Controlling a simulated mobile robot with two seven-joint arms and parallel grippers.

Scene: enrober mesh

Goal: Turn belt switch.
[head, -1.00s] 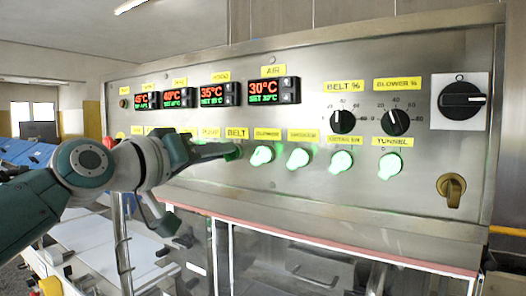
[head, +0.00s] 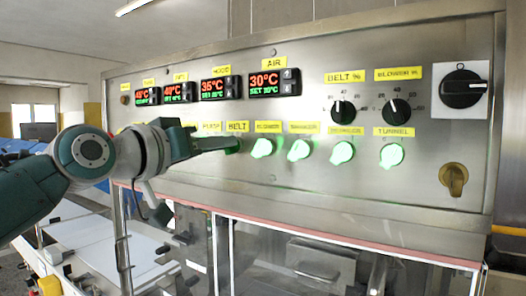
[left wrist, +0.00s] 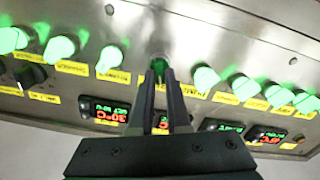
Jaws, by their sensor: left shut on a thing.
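The belt switch (head: 235,148) is a green-lit knob under the yellow BELT label (head: 237,127) on the steel control panel. It is mostly hidden behind my fingers in the head view. My left gripper (head: 228,145) reaches it from the left. In the left wrist view, the two dark fingers of my left gripper (left wrist: 162,76) are shut on the belt switch (left wrist: 158,65), which shows green between their tips. The switch's exact angle cannot be told. My right gripper is not in view.
Green-lit knobs stand in the same row, the nearest being the blower knob (head: 262,148). Above are temperature displays (head: 274,83) and two black dials (head: 343,112). A black main switch (head: 463,88) and a brass key switch (head: 453,179) are at the right. Clear covers (head: 300,262) lie below.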

